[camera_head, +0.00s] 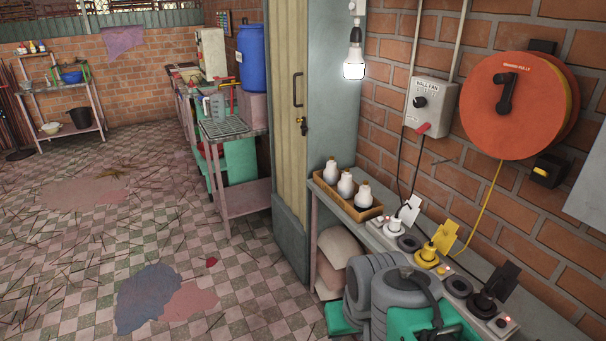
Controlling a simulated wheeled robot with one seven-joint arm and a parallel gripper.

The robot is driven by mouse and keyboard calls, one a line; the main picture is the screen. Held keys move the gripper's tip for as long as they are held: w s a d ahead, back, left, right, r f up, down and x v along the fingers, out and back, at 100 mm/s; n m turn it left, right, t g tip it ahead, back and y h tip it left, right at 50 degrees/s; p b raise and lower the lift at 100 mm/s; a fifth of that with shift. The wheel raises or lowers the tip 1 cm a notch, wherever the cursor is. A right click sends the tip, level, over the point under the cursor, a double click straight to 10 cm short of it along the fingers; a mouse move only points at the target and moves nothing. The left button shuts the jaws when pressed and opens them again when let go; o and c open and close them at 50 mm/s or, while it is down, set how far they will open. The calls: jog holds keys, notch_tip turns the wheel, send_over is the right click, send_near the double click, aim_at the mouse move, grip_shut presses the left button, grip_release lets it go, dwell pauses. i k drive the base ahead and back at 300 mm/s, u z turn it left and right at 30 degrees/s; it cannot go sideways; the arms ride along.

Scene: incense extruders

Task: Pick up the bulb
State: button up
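A lit white bulb (354,70) hangs in a dark socket below a white fitting, in front of the grey side of a cabinet. Three small white, bulb-like or bottle-like things (345,183) with narrow tops stand in a tan tray (349,208) on the shelf along the brick wall. I cannot tell for sure whether they are bulbs.
The shelf right of the tray holds white, yellow and black round fittings (428,254) with upright tags. A bulky grey and green object (400,292) stands before it. An orange reel (515,105) and a grey switch box (430,105) are on the wall. The tiled floor (235,270) at left is mostly open.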

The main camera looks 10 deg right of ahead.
aim_at(331, 175)
jog(key=u, duration=0.75)
jog(key=i, duration=0.85)
jog(key=u, duration=0.7)
jog(key=i, duration=0.9)
jog(key=z, duration=0.85)
jog(key=i, duration=0.8)
jog(key=z, duration=0.8)
jog(key=i, duration=0.5)
jog(key=u, duration=0.05)
